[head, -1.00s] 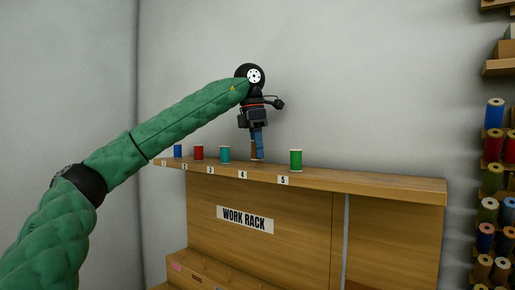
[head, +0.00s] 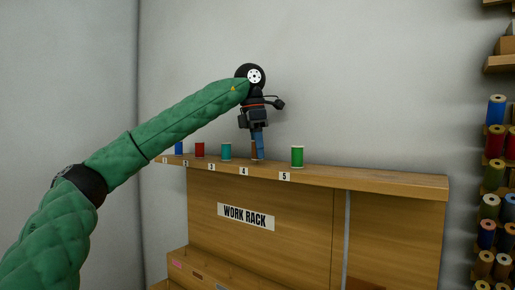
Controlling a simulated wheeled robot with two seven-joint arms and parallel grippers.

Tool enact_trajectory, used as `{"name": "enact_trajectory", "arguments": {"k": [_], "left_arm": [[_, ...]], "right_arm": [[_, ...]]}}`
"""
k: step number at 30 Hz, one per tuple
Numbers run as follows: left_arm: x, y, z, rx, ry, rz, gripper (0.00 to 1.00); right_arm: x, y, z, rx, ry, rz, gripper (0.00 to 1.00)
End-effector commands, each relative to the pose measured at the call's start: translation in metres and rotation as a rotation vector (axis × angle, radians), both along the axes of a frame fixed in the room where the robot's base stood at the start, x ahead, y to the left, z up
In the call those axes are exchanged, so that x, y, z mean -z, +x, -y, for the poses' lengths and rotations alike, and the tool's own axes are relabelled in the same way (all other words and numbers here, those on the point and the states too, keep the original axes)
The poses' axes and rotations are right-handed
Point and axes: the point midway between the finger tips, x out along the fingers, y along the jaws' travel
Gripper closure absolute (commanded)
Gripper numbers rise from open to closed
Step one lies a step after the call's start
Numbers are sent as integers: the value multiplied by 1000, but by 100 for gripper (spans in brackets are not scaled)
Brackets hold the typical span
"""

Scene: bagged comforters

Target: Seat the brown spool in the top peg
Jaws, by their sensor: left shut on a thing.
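My left gripper (head: 258,150) points down over the top shelf of the work rack (head: 390,182), near the label 4. It is shut on the brown spool (head: 254,149), which shows only as a narrow brown strip beside the blue fingers. The spool is upright at the shelf top; I cannot tell whether it touches the shelf or sits on a peg. The peg itself is hidden. My right gripper is not in view.
On the same shelf stand a blue spool (head: 179,148), a red spool (head: 200,149), a teal spool (head: 226,151) and, right of the gripper, a green spool (head: 297,156). Shelves of thread spools (head: 494,145) line the right edge. The shelf's right end is clear.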

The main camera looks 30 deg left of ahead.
Motion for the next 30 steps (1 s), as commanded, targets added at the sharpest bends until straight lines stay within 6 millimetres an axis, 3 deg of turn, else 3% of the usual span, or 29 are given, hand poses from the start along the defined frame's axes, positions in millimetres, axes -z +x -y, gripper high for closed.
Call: {"name": "enact_trajectory", "arguments": {"k": [9,10,13,20,24,30], "left_arm": [[10,0,-1,-1,1,-1,92],[10,0,-1,-1,1,-1,66],[10,0,-1,-1,1,-1,47],[12,0,0,0,1,-1,43],[12,0,0,0,1,-1,16],[12,0,0,0,0,0,16]], "right_arm": [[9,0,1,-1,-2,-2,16],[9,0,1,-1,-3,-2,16],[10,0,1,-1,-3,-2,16],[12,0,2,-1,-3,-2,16],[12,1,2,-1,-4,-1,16],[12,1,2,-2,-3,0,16]]}}
